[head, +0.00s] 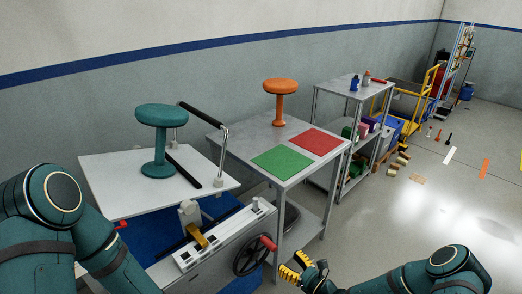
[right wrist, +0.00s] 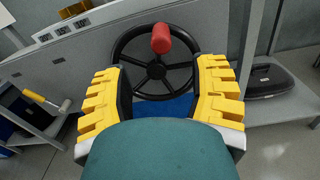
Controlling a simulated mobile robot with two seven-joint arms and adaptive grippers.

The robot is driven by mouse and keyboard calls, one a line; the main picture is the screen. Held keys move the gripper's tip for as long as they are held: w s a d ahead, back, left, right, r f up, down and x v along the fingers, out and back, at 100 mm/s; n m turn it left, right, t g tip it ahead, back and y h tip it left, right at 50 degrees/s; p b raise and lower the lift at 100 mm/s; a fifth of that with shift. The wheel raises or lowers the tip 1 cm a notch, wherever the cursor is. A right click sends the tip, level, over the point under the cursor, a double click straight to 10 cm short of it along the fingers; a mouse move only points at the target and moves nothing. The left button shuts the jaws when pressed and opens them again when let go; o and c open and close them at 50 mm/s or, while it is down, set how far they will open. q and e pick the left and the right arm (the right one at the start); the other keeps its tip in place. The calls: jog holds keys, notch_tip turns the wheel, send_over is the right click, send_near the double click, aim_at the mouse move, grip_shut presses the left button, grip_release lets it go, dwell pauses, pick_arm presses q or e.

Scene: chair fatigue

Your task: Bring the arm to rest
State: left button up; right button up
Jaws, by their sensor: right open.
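My right gripper (head: 297,270) is at the bottom of the head view, just right of the black handwheel (head: 251,255). In the right wrist view its yellow fingers (right wrist: 159,68) are spread apart with nothing between them in grip. The handwheel (right wrist: 155,85) with its red knob (right wrist: 161,39) lies beyond the fingertips, and I see no contact. The knob (head: 268,243) also shows in the head view. My left arm (head: 45,215) shows at the lower left; its gripper is out of view.
A teal stool (head: 161,135) stands on the white test platform (head: 115,195) beside a black bar. A grey table (head: 235,138) holds an orange stool (head: 280,98), a green mat (head: 281,161) and a red mat (head: 315,141). A shelf cart (head: 330,84) stands behind. Floor at right is mostly open.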

jog(key=s+a+n+g+y, duration=0.3)
jog(key=s+a+n+g, duration=0.6)
jog(key=s+a+g, duration=0.15)
jog(key=s+d+f+n+g+h, duration=0.2)
jog(key=s+n+g+h, duration=0.35)
jog(key=s+n, duration=0.45)
jog(key=d+r+n+t+h, duration=0.1)
jog(key=n, duration=0.2)
jog(key=d+r+n+t+h, duration=0.1)
jog(key=n+h, duration=0.1)
jog(key=n, duration=0.1)
jog(key=d+r+n+t+h, duration=0.1)
jog(key=n, duration=0.1)
jog(key=shift+s+d+r+n+t+h, duration=0.25)
jog(key=shift+s+d+n+t+h, duration=0.05)
jog(key=shift+s+d+n+h, duration=0.1)
